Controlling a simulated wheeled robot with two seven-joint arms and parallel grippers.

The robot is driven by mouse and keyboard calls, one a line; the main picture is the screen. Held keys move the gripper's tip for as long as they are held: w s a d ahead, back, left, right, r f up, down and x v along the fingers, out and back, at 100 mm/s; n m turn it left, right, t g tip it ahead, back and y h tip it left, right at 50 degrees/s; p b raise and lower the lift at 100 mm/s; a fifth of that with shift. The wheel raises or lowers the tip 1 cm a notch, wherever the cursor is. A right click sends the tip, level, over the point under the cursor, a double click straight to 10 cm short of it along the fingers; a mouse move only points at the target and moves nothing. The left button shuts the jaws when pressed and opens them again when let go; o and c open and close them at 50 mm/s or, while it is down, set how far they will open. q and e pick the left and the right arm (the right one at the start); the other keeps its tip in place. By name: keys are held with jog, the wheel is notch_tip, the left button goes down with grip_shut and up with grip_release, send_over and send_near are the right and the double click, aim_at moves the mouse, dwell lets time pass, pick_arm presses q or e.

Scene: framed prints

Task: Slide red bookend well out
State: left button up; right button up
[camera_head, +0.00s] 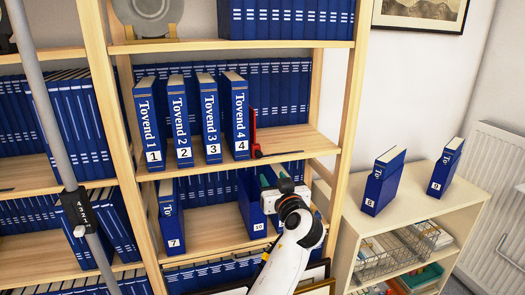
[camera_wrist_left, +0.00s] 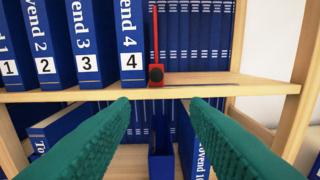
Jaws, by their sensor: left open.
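The red bookend (camera_head: 253,126) stands upright on the middle shelf, at the right side of book 4 (camera_head: 237,118). A black knob is at its lower front, near the shelf's front edge. In the left wrist view the bookend (camera_wrist_left: 155,45) shows as a thin red upright above a red base with the knob. My left gripper (camera_head: 274,178) is below the shelf board, in front of the lower compartment. Its green fingers (camera_wrist_left: 161,104) are open and empty, spread to either side of the bookend and lower than it. My right gripper is not in view.
Blue books 1 to 4 stand left of the bookend, with more blue books behind. Below are book 7 (camera_head: 171,220) and an open blue holder (camera_head: 251,200). A low cabinet (camera_head: 420,195) holds two more books.

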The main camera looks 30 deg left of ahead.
aim_at(259, 156)
pick_arm(q)
jog(key=shift+n+y, duration=0.3)
jog(key=p+x, duration=0.1)
jog(key=x, duration=0.3)
jog(key=p+x, duration=0.2)
jog(key=x, duration=0.1)
jog(key=r+p+x, duration=0.1)
jog(key=x, duration=0.3)
jog(key=shift+a+r, duration=0.1)
jog(key=shift+a, duration=0.35)
jog(key=shift+w, duration=0.1)
grip_shut()
